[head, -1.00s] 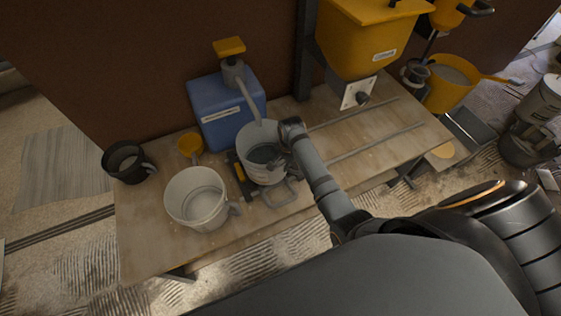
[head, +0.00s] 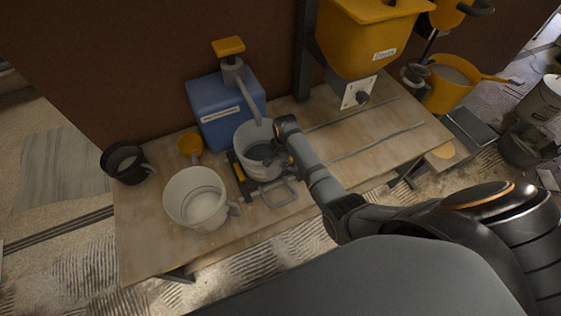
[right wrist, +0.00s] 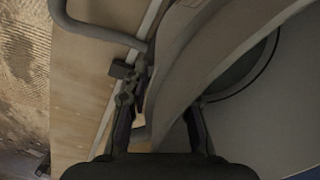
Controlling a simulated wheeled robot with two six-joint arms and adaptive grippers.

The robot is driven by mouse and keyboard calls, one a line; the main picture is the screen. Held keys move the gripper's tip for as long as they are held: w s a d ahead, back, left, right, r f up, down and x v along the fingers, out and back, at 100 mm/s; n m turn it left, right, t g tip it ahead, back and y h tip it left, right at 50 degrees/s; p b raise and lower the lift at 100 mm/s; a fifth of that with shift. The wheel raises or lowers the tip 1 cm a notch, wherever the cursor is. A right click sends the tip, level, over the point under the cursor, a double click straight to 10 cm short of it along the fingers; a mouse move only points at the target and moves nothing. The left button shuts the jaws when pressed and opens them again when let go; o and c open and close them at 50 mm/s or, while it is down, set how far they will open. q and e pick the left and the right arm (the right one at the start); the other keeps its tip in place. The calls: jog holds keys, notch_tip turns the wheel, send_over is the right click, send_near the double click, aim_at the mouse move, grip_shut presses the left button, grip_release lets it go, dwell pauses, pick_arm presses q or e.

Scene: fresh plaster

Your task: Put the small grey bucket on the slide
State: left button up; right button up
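The small grey bucket (head: 241,152) is upright at the middle-left of the bench, over the slide (head: 245,187). The slide is a dark carriage with yellow parts and a grey loop handle (head: 281,193) at its front. I cannot tell whether the bucket touches it. My right gripper (head: 279,158) is at the bucket's right side. In the right wrist view its fingers (right wrist: 160,118) straddle the bucket's grey wall (right wrist: 270,115), one on each side, and look closed on it. Part of the bucket is hidden behind the gripper. My left gripper is not in view.
A blue container (head: 225,112) with a yellow-handled spout stands behind the bucket. Rails (head: 375,142) run right below a yellow hopper (head: 365,40).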

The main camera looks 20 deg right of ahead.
notch_tip(320, 180, up, 12)
jog(key=s, duration=0.1)
jog(key=shift+d+p, duration=0.25)
jog(key=shift+p, duration=0.05)
dwell(0.6)
